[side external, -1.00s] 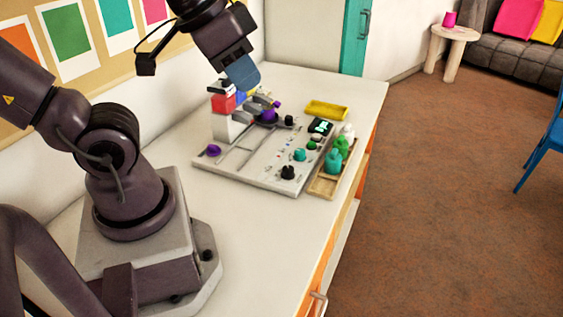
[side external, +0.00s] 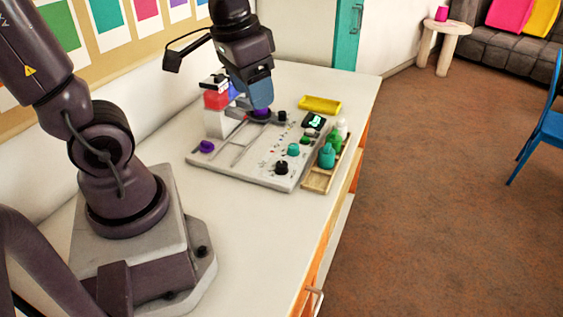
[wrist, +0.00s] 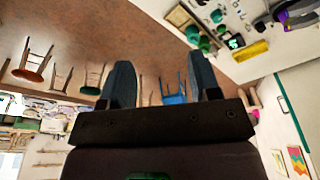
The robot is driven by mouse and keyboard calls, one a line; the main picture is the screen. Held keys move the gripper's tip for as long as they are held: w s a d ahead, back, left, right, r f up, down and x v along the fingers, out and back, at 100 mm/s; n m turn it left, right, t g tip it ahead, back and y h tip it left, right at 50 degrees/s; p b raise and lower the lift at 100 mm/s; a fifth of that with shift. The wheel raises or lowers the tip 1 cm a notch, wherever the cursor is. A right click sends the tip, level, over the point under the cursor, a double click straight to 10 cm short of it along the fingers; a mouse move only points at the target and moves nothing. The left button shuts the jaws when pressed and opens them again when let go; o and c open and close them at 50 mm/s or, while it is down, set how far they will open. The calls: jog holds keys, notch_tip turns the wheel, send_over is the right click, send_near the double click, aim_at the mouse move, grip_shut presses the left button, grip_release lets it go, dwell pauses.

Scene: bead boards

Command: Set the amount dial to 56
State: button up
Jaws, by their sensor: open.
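The grey control board (side external: 232,166) lies on the white table. It carries a black knob (side external: 281,167) at the front, a teal knob (side external: 293,150), another black knob (side external: 282,116) farther back, a purple knob (side external: 207,147) at left and a purple piece (side external: 261,113) at the back. I cannot tell which is the amount dial. A dark display (side external: 313,120) shows green digits too small to read; it also shows in the wrist view (wrist: 236,42). My gripper (side external: 262,104) is low over the board's back, in front of the purple piece; contact is unclear. Its fingers (wrist: 162,82) are apart and empty.
A wooden tray (side external: 318,181) with green and white bottles (side external: 328,154) stands along the board's right side. A yellow tray (side external: 320,105) lies behind it. A red and white dispenser (side external: 216,108) stands at the back left. The table's front is clear.

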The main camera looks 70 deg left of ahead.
aim_at(282, 163)
jog(key=w+a+f+m+g, duration=0.1)
jog(key=w+a+f+m, duration=0.2)
jog(key=w+a+f, duration=0.4)
jog(key=w+a+f+m+g, duration=0.1)
jog(key=w+a+f+m, duration=0.2)
jog(key=a+f, duration=0.35)
jog(key=f, duration=0.4)
jog(key=d+f, duration=0.1)
jog(key=f, duration=0.8)
jog(key=shift+d+f, duration=0.2)
jog(key=shift+f, duration=0.2)
jog(key=shift+c, duration=0.5)
jog(key=c, duration=0.8)
jog(key=shift+c, duration=0.2)
